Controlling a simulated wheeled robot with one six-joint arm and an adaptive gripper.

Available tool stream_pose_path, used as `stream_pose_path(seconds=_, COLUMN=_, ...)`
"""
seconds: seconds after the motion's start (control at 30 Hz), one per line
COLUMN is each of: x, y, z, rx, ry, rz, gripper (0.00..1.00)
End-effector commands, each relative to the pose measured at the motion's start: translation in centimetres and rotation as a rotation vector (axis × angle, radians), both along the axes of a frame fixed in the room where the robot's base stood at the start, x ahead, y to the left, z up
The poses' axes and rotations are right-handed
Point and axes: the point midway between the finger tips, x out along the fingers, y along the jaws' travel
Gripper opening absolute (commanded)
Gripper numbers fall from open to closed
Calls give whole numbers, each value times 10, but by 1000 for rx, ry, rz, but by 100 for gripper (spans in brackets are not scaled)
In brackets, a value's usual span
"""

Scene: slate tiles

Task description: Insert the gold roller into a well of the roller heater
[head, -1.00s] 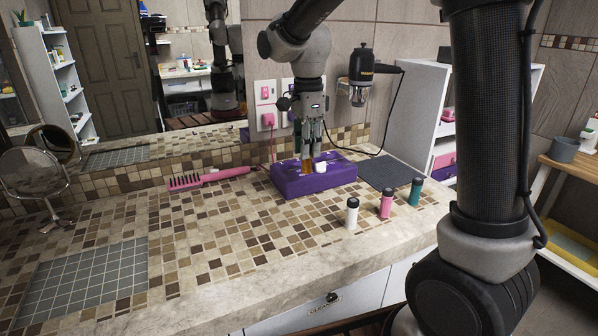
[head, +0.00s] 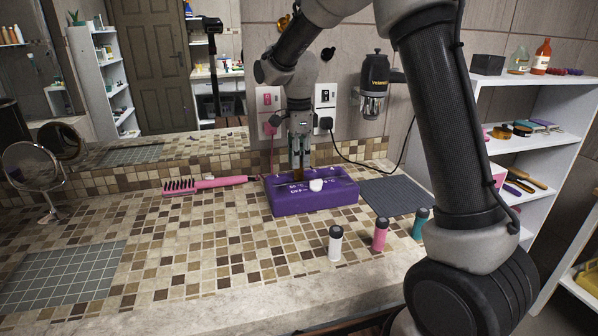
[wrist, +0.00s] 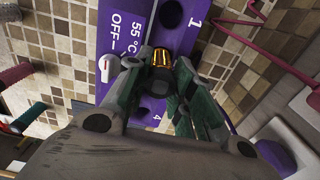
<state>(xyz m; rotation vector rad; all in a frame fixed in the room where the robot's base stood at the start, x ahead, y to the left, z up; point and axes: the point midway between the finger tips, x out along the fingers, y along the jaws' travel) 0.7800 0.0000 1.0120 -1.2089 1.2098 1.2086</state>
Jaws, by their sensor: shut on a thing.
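The roller heater (head: 318,205) is a purple box on the tiled counter, with white markings and a white knob (head: 316,185) on top. In the wrist view its purple top (wrist: 130,45) shows an open dark well (wrist: 170,12) near the "1" and another (wrist: 142,112) near the "4". My gripper (head: 301,166) points down over the heater's back part, shut on the gold roller (wrist: 160,57). Only a short gold part (head: 297,176) shows below the fingers in the head view. Its lower end is hidden, so I cannot tell whether it is in a well.
White (head: 335,245), pink (head: 380,235) and teal (head: 420,224) rollers stand upright in front of the heater. A grey mat (head: 397,196) lies to its right. A pink hairbrush (head: 205,184) lies to its left. The left counter is mostly clear.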

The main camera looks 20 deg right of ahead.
Motion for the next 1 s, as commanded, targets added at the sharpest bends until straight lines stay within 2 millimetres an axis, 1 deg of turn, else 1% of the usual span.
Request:
stream_pose_path(seconds=0.13, x=0, y=0, z=-15, rx=-1, ry=2, rz=0, gripper=0)
stream_pose_path(seconds=0.23, x=-1, y=0, z=-31, rx=-1, ry=3, rz=1, gripper=0)
stream_pose_path(seconds=0.3, x=0, y=0, z=-38, rx=0, ry=1, rz=1, gripper=0)
stream_pose_path(seconds=0.67, x=0, y=0, z=-42, rx=0, ry=0, rz=1, gripper=0)
stream_pose_path(seconds=0.7, x=0, y=0, z=-41, rx=0, ry=0, rz=1, gripper=31)
stream_pose_path(seconds=0.77, x=0, y=0, z=-41, rx=0, ry=0, rz=1, gripper=42)
stream_pose_path(seconds=0.8, x=0, y=0, z=-41, rx=0, ry=0, rz=1, gripper=46)
stream_pose_path(seconds=1.0, x=0, y=0, z=-41, rx=0, ry=0, rz=1, gripper=46)
